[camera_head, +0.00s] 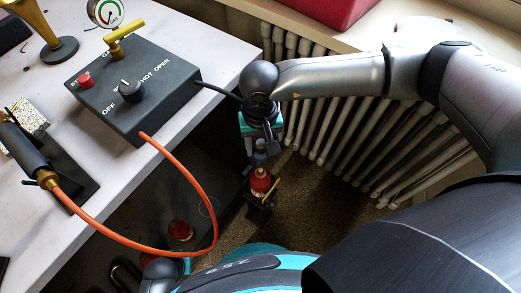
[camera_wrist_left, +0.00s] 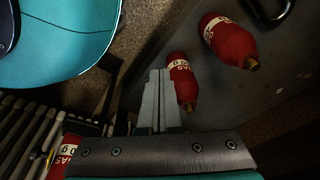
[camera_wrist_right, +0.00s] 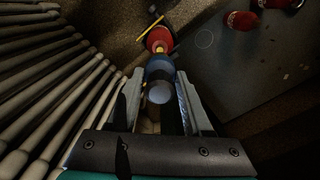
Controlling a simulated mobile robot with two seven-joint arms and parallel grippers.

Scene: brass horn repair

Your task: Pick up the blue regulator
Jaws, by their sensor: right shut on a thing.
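The blue regulator (camera_wrist_right: 160,68) is between the fingers of my right gripper (camera_wrist_right: 163,78) in the right wrist view. Its round pale end faces the camera. In the head view my right gripper (camera_head: 261,143) points down beside the table edge, and the regulator is small and dark there. A red gas bottle (camera_head: 261,181) shows just beyond the regulator; I cannot tell whether they touch. My left gripper (camera_wrist_left: 157,100) has its fingers together, with nothing visible between them. It is low, beside a red bottle (camera_wrist_left: 182,82).
A ribbed radiator (camera_head: 340,145) stands behind my right arm. The table (camera_head: 205,30) holds a dark control box (camera_head: 135,88) with a red button. An orange hose (camera_head: 190,170) loops off the table edge. More red bottles (camera_wrist_left: 230,42) are on a dark surface below.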

